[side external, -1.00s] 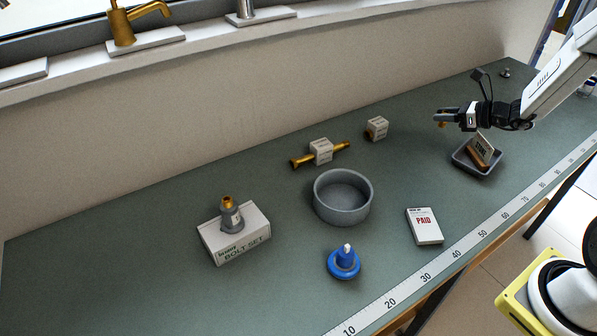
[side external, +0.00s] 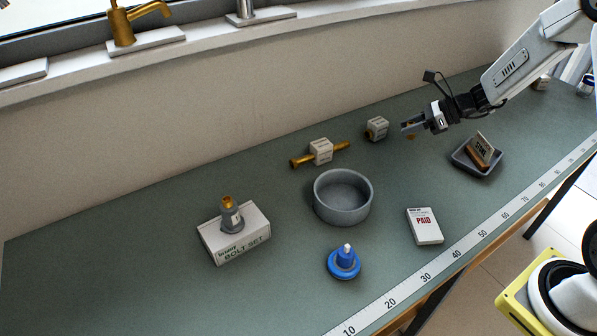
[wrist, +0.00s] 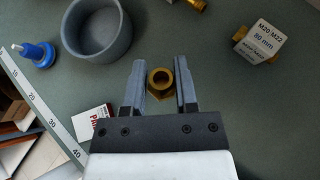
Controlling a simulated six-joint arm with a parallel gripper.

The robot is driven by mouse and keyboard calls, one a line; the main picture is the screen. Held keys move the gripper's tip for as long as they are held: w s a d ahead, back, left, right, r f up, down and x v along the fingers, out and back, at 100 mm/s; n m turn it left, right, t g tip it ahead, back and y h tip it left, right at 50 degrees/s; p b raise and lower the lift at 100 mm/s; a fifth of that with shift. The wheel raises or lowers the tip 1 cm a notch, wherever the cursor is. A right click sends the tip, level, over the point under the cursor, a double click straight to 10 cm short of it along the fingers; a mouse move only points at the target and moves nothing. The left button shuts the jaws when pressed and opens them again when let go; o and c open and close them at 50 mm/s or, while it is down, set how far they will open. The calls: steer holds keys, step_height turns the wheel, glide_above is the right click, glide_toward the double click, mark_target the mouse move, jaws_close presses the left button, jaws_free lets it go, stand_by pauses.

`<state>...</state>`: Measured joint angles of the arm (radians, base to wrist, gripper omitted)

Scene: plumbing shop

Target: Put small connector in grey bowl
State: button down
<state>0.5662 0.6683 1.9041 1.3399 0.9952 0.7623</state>
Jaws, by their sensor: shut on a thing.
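My gripper (side external: 405,127) is shut on a small brass connector (side external: 411,137), held above the bench to the right of the grey bowl. In the wrist view the connector (wrist: 160,82), a hex fitting with a round hole, sits between the two fingers of my gripper (wrist: 159,80). The grey bowl (side external: 343,212) stands upright on the bench and looks empty. It also shows at the upper left of the wrist view (wrist: 98,50), apart from the fingers.
A boxed brass fitting (side external: 321,150) and a small labelled cube (side external: 377,128) lie behind the bowl.

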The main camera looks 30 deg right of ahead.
steer(key=s+a+n+g+h, duration=0.1)
steer(key=a+n+g, duration=0.1)
steer(key=a+g, duration=0.1)
steer(key=s+a+f+n+g+h, duration=0.1)
steer(key=a+n+g, duration=0.1)
steer(key=a, duration=0.4)
steer(key=a+f+n+g+h, duration=0.1)
steer(key=a+g, duration=0.2)
steer(key=a, duration=0.1)
steer(key=shift+s+a+n+g+h, duration=0.25)
steer(key=shift+s+n+g+h, duration=0.05)
steer(key=shift+s+n, duration=0.1)
steer(key=a+n+g+h, duration=0.1)
steer(key=a+h, duration=0.1)
step_height(320, 180, up, 2)
steer(key=n+h, duration=0.4)
steer(key=h, duration=0.3)
glide_above(346, 206)
steer(key=w+a, duration=0.1)
steer(key=a, duration=0.1)
steer(key=shift+w+g, duration=0.15)
steer(key=shift+g, duration=0.25)
steer(key=shift+d+f, duration=0.1)
steer(key=shift+f, duration=0.05)
steer(key=shift+f, duration=5.35)
